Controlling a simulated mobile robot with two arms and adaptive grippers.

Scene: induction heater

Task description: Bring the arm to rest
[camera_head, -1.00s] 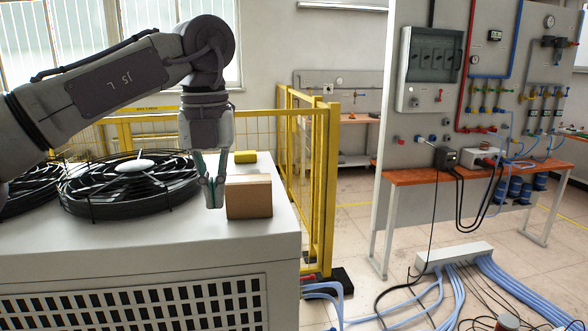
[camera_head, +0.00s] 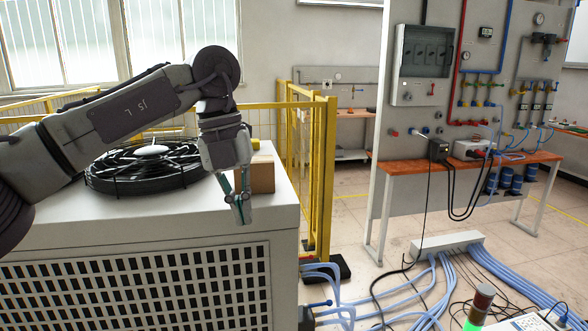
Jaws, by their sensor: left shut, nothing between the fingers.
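My left arm comes in from the left, and its gripper (camera_head: 243,217) points down over the near right part of the white-grey cabinet top. The left gripper is shut with nothing in it. A brown box (camera_head: 262,174) stands on the cabinet just behind the gripper, which covers its left part. I cannot tell whether they touch. My right gripper is not in view.
The cabinet (camera_head: 130,228) carries a black round fan (camera_head: 150,165) and a yellow object (camera_head: 255,144). A yellow fence (camera_head: 325,180) stands at its right. Farther right are an orange bench (camera_head: 470,163), a wall panel and blue hoses (camera_head: 400,295) on the floor.

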